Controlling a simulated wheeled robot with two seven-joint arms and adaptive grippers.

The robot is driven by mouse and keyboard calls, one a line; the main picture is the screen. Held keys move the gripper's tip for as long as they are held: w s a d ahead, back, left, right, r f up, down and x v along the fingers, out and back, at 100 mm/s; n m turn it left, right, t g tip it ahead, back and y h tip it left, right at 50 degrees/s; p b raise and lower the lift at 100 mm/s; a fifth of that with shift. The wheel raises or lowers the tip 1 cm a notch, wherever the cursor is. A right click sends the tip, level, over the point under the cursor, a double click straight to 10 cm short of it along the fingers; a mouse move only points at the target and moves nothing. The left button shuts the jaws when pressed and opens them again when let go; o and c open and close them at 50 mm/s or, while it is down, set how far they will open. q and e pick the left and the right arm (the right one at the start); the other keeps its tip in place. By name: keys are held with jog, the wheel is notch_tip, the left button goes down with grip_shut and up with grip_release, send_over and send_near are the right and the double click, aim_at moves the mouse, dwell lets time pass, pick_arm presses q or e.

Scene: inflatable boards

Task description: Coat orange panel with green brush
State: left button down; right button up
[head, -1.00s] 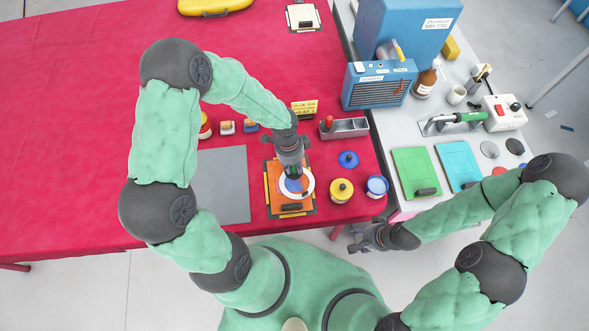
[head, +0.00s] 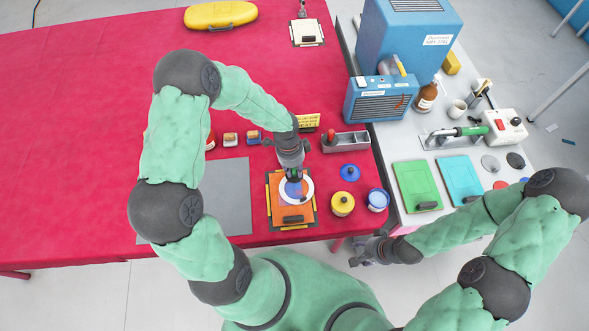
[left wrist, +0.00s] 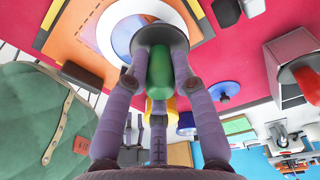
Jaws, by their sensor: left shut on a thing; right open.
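The orange panel (head: 307,209) lies on a dark backing with yellow strips at the front of the red table. A white ring (head: 309,186) with a blue middle lies on its upper part. My left gripper (head: 294,174) is over the ring, pointing down. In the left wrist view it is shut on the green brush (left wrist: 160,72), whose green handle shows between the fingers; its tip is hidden. The orange panel also shows in the left wrist view (left wrist: 77,22). My right gripper (head: 364,251) is open and empty, off the table's front edge.
A yellow jar (head: 342,204), a blue jar (head: 377,200) and a blue lid (head: 349,172) stand right of the panel. A grey mat (head: 232,200) lies left. Green (head: 414,181) and cyan (head: 457,175) boards lie on the side bench.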

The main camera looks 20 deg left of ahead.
pick_arm(q)
jog(key=shift+r+p, duration=2.35)
jog(key=shift+r, duration=0.6)
jog(key=shift+r+p, duration=1.25)
jog(key=shift+r, duration=0.3)
